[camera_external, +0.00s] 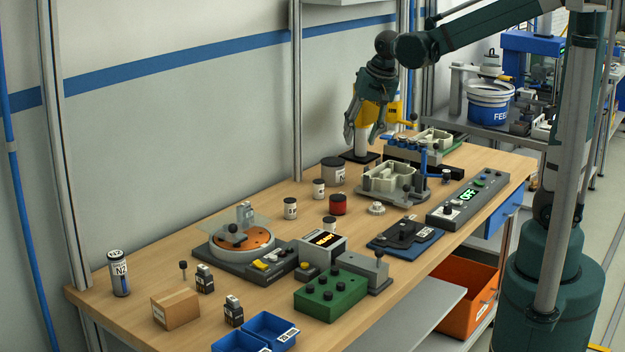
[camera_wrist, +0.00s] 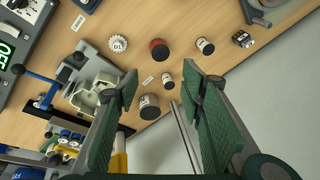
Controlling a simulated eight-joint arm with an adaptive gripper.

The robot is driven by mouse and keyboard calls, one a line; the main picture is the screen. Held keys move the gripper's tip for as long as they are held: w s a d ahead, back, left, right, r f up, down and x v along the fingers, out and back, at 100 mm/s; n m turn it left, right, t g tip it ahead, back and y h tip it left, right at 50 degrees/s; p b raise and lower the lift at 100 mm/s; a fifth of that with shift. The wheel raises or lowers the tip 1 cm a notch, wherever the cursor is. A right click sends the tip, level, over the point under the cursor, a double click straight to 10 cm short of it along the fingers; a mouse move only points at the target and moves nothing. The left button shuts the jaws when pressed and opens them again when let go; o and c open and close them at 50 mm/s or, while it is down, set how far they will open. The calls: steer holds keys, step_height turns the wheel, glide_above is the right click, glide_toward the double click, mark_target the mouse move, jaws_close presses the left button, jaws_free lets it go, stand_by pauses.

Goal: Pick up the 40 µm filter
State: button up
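No label reading 40 µm is legible, so I cannot tell which thing is the filter. Several small labelled cylinders stand on the bench: a grey dark-lidded jar (camera_external: 334,171), a small white jar (camera_external: 318,188), a white dark-capped jar (camera_external: 290,208) and a red jar (camera_external: 338,205). The wrist view also shows the grey jar (camera_wrist: 149,107), small white jar (camera_wrist: 168,80), red jar (camera_wrist: 159,50) and white dark-capped jar (camera_wrist: 205,46). My gripper (camera_external: 361,136) is above the bench's back part, fingers apart and empty; the wrist view shows it too (camera_wrist: 163,86).
A pale round knobbed part (camera_external: 376,208) lies near the red jar. A grey fixture (camera_external: 394,183) with a blue clamp stands right of the jars. A turntable (camera_external: 240,243), a green button box (camera_external: 331,295) and an OFF panel (camera_external: 468,198) occupy the bench. Bare wood surrounds the jars.

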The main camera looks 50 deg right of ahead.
steer(key=w+d+f+m+g+p, duration=0.1)
steer(key=w+d+f+m, duration=0.15)
steer(key=w, duration=0.35)
steer(key=w+d+f+m+g+p, duration=0.1)
steer(key=w+f+m, duration=0.1)
steer(key=w+f, duration=0.3)
steer(key=m+g+p, duration=0.1)
steer(key=m+p, duration=0.2)
steer(key=m, duration=0.1)
glide_above(319, 181)
steer(key=f, duration=0.9)
steer(key=shift+w+d, duration=0.15)
steer(key=shift+d, duration=0.05)
steer(key=shift+w+d+f+m+g, duration=0.2)
steer(key=shift+f+m+g, duration=0.1)
steer(key=shift+f, duration=0.2)
steer(key=shift+f, duration=0.1)
steer(key=shift+a+f, duration=0.1)
steer(key=shift+f, duration=1.1)
steer(key=shift+f, duration=0.1)
steer(key=shift+s+a+f+b, duration=0.1)
steer(key=shift+f+b, duration=0.05)
steer(key=shift+f, duration=1.1)
steer(key=shift+s+a+f+b, duration=0.1)
steer(key=shift+f+b, duration=0.05)
steer(key=shift+f, duration=1.1)
steer(key=c, duration=0.8)
